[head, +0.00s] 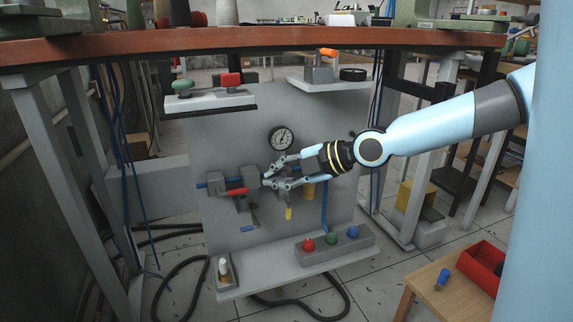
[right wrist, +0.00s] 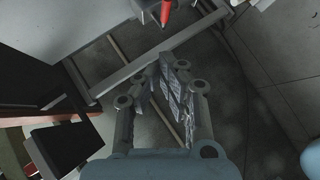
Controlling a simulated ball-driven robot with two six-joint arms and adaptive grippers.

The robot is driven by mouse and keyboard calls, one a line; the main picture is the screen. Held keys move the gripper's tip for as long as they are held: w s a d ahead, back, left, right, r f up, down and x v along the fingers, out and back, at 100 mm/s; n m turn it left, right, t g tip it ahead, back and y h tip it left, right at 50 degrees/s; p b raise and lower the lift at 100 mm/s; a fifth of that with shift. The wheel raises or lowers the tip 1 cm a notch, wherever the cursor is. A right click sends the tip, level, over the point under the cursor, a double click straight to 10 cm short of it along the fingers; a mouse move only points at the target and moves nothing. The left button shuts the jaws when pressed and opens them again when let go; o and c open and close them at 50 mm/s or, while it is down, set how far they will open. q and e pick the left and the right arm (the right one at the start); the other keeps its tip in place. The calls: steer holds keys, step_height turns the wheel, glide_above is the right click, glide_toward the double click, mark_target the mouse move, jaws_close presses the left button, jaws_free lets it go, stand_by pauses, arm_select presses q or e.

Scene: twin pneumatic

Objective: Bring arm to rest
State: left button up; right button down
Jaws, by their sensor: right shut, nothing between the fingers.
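My right arm (head: 440,128) is light blue and reaches in from the right side of the head view. Its gripper (head: 268,180) appears in front of the grey pneumatic panel (head: 230,130), beside the blue pipe and the red lever (head: 236,191). Whether it touches the panel I cannot tell. In the right wrist view the gripper's fingers (right wrist: 166,76) are shut with nothing between them. Behind them are floor and grey frame bars, and part of a red object (right wrist: 165,12) shows at the top edge. My left gripper is in neither view.
A pressure gauge (head: 281,139) is above the gripper. Below it, a base shelf carries a box with red (head: 308,245), green (head: 331,238) and blue (head: 352,232) buttons. A wooden stool (head: 432,291) with a red bin (head: 484,268) stands lower right. A brown tabletop (head: 250,41) spans the top.

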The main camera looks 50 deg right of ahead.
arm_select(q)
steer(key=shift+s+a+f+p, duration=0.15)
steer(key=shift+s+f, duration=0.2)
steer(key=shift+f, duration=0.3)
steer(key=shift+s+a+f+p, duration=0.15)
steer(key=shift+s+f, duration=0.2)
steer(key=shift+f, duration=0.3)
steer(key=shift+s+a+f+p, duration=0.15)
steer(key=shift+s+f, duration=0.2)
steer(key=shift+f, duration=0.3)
arm_select(e)
steer(key=shift+v, duration=0.95)
steer(key=shift+s+f, duration=0.1)
steer(key=shift+f, duration=0.1)
